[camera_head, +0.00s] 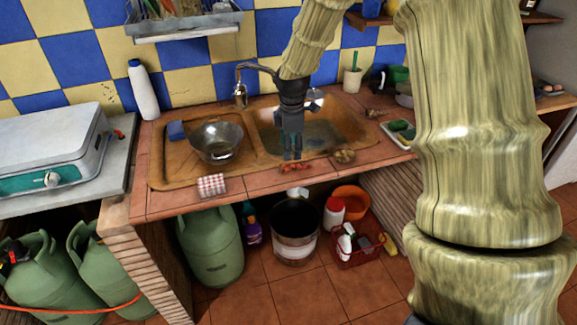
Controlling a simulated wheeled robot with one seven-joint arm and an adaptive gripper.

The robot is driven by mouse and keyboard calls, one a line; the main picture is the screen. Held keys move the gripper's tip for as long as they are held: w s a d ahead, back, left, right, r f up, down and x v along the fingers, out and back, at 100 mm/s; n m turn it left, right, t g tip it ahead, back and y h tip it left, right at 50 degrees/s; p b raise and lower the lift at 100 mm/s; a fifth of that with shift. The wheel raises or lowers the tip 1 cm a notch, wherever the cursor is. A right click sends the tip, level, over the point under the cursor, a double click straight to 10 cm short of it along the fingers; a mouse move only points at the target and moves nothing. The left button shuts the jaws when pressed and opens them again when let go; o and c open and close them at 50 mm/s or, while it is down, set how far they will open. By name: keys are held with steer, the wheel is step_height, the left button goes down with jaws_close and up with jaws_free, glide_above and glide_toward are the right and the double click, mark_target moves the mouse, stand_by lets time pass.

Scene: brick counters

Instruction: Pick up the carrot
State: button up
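A small orange-red thing (293,166) lies on the front strip of the tiled counter, just in front of the right sink basin. It may be the carrot, but it is too small to be sure. My gripper (292,156) points down over the front of that basin, just above and behind the orange-red thing. Its two dark fingers look apart, with nothing visible between them. I cannot tell whether the fingertips touch anything.
The wooden-brown sink (160,170) holds a metal bowl (216,141) on its left side. A tap (258,68) rises behind it. A checked cloth or box (211,185) sits at the front edge.

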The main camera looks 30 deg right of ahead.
mark_target(291, 165)
steer(key=shift+w+d+f, duration=0.1)
steer(key=shift+d+f, duration=0.05)
steer(key=shift+f, duration=0.45)
steer(key=shift+w+d+f, duration=0.1)
steer(key=shift+d+f, duration=0.05)
steer(key=shift+f, duration=0.45)
steer(key=shift+w+d+f+p, duration=0.15)
steer(key=shift+f+p, duration=0.35)
steer(key=shift+f, duration=1.1)
steer(key=shift+w+d+f+p, duration=0.15)
steer(key=shift+f+p, duration=0.35)
steer(key=shift+f, duration=1.05)
steer(key=shift+a, duration=0.1)
steer(key=shift+c, duration=0.2)
steer(key=c, duration=1)
